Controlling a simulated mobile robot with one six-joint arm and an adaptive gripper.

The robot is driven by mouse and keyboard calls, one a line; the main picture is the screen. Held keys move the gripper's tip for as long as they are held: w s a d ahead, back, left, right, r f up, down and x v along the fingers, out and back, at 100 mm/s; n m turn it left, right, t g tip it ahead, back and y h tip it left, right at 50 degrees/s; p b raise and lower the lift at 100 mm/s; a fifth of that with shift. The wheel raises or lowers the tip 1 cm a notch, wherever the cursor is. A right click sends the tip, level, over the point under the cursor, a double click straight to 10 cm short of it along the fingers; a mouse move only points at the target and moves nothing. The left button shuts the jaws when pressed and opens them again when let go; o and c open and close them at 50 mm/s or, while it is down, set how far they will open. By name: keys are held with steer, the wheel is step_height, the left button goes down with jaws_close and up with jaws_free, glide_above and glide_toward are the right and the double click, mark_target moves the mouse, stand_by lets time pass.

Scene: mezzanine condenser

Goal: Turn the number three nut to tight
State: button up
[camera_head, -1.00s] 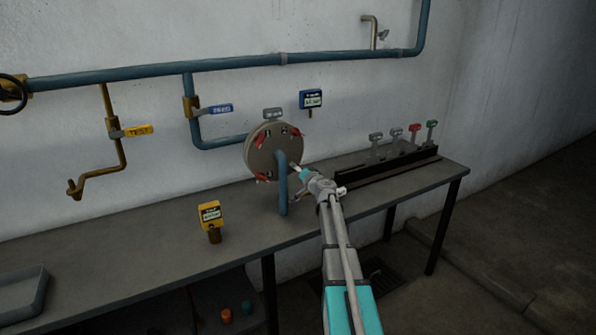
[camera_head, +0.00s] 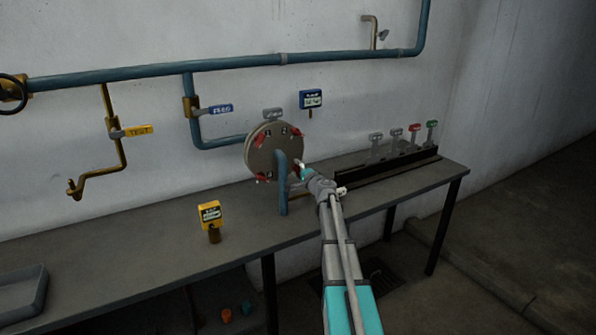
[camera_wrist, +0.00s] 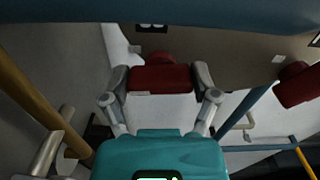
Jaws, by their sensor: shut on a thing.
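The round grey-brown flange plate (camera_head: 262,160) stands at the bench's back edge, with red nuts around its face. One red nut (camera_head: 295,132) is at its upper right and another (camera_head: 262,177) at its lower left. My gripper (camera_head: 299,167) is at the plate's lower right side. In the wrist view its two grey fingers (camera_wrist: 160,85) are closed on the sides of a red nut (camera_wrist: 160,76). Another red nut (camera_wrist: 298,86) shows at the right there. I cannot read the nut numbers, and the gripped nut is mostly hidden in the head view.
A blue pipe (camera_head: 282,185) runs down in front of the plate, close left of my gripper. A yellow gauge (camera_head: 210,214) stands on the bench (camera_head: 130,258). A black rack (camera_head: 385,175) lies at the right. A blue gauge (camera_head: 311,99) hangs on the wall.

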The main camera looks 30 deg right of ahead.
steer(key=m, duration=0.3)
steer(key=shift+m, duration=2.1)
steer(key=o, duration=1)
steer(key=shift+s, duration=0.15)
steer(key=s, duration=1.1)
steer(key=shift+s, duration=0.35)
